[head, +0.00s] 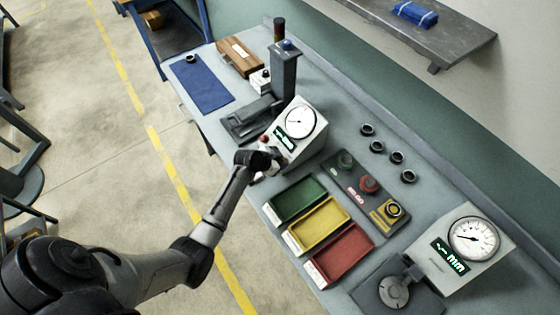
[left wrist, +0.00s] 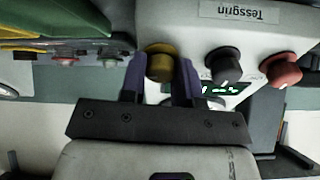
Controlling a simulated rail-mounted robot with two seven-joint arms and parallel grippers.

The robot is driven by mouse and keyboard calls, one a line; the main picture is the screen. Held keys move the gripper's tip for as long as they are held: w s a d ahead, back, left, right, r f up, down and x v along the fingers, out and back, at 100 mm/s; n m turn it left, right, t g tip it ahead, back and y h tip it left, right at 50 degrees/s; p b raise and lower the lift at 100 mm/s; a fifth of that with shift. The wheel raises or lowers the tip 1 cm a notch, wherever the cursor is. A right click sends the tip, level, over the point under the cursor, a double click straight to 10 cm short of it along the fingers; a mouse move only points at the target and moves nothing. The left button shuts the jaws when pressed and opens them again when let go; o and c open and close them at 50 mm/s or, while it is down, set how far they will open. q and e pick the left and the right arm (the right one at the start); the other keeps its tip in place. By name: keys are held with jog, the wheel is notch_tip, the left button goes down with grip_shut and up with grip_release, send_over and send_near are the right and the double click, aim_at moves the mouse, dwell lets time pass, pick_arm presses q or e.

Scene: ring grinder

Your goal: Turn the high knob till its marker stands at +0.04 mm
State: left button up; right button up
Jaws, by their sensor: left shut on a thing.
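The gauge unit (head: 301,128) with a round white dial and a green-lit display stands mid-bench in the head view. In the left wrist view its face is upside down, with a yellow knob (left wrist: 160,64), a black knob (left wrist: 223,62) and a red knob (left wrist: 281,70) in a row. My left gripper (head: 265,163) is at the unit's front. In the left wrist view its two fingers (left wrist: 160,75) are shut on the yellow knob, one on each side. I cannot read a marker or scale on the knob. The lit display (left wrist: 222,90) is partly hidden. My right gripper is not in view.
Green (head: 296,198), yellow (head: 318,222) and red (head: 343,253) trays lie right of the gripper. A button panel (head: 352,174), several dark rings (head: 377,147) and a second gauge unit (head: 462,245) stand beyond. A grey stand (head: 284,70) is behind the first unit.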

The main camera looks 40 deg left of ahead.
pick_arm(q)
jog(key=shift+r+n+p, duration=0.15)
jog(key=shift+n+p, duration=1.05)
jog(key=shift+p, duration=0.05)
jog(key=shift+n+y+p, duration=0.3)
jog(key=shift+n+p, duration=0.7)
jog(key=shift+n, duration=0.2)
jog(key=shift+n+p, duration=0.35)
jog(key=shift+n, duration=0.25)
jog(key=shift+f, duration=0.2)
jog(key=o, duration=0.9)
